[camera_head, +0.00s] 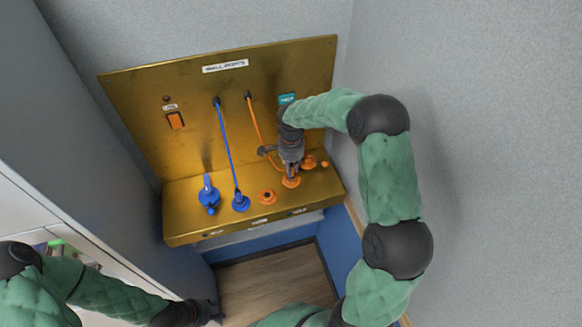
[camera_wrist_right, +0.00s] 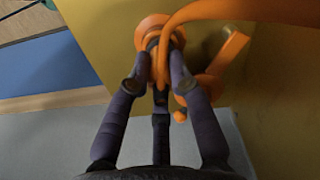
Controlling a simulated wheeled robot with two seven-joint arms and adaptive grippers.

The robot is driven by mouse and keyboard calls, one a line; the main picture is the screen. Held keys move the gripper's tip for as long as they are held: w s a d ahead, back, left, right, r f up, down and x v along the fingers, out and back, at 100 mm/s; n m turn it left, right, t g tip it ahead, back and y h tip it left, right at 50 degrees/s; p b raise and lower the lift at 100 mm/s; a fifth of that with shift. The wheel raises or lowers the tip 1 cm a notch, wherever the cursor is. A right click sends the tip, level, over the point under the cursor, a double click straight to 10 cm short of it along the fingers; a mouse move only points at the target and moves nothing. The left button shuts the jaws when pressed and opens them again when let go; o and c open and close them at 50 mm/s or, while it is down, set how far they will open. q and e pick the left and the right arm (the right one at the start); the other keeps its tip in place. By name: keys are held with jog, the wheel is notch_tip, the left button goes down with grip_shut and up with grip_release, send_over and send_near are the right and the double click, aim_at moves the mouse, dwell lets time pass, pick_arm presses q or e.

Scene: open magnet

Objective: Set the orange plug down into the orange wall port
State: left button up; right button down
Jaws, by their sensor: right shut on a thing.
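My right gripper (camera_head: 290,172) is shut at an orange round fitting (camera_head: 291,182) on the brass ledge. In the right wrist view, its fingers (camera_wrist_right: 160,80) close on the orange plug, whose body they mostly hide. An orange ring (camera_wrist_right: 152,32) shows just beyond the fingertips. The plug's orange cable (camera_head: 256,125) runs down from the back panel; it crosses above the fingers in the wrist view (camera_wrist_right: 240,12). I cannot tell whether the plug is seated or just above the port. Another orange port (camera_head: 267,196) sits open to the left. My left gripper (camera_head: 200,313) is low, away from the panel.
Blue fittings (camera_head: 209,197) and (camera_head: 241,203) stand on the ledge's left, one with a blue cable (camera_head: 227,145). An orange lever-like fitting (camera_head: 309,162) is right of my right gripper, close to its fingers. The brass panel (camera_head: 190,95) rises behind; a grey wall (camera_head: 470,150) bounds the right.

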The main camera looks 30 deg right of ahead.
jog(key=shift+f+b, duration=0.3)
jog(key=shift+b, duration=0.05)
dwell(0.5)
dwell(0.3)
jog(key=c, duration=1)
grip_release()
jog(key=shift+c, duration=0.2)
notch_tip(320, 180, up, 12)
jog(key=shift+r, duration=0.1)
